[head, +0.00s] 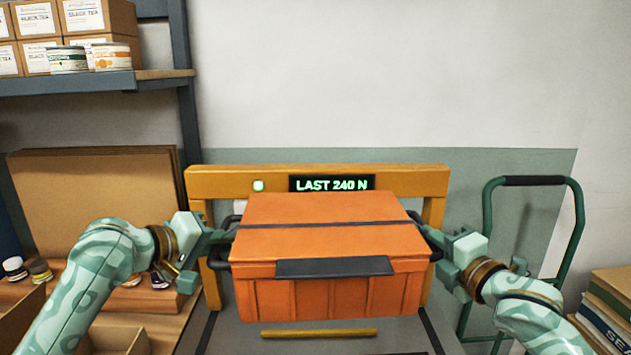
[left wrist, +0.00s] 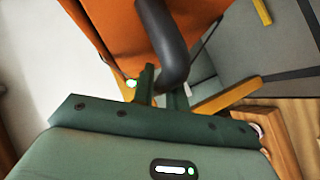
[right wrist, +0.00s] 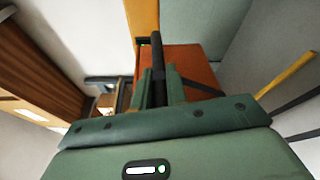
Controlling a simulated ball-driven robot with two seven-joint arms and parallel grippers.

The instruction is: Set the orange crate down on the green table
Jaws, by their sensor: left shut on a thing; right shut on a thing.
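The orange crate (head: 330,245) has a closed lid with a dark strap and a dark front plate. It hangs roughly level between my two grippers in the head view. My left gripper (head: 222,236) is shut on the crate's dark left handle, seen close in the left wrist view (left wrist: 172,45). My right gripper (head: 430,238) is shut on the dark right handle, also seen in the right wrist view (right wrist: 157,55). The crate hides what lies directly behind and beneath it. I cannot pick out a green table in these views.
A yellow frame (head: 230,180) with a display reading "LAST 240 N" (head: 332,184) stands behind the crate. A yellow bar (head: 318,333) lies on the grey surface in front. A shelf with boxes (head: 75,30) is upper left. A green hand truck (head: 578,215) stands right.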

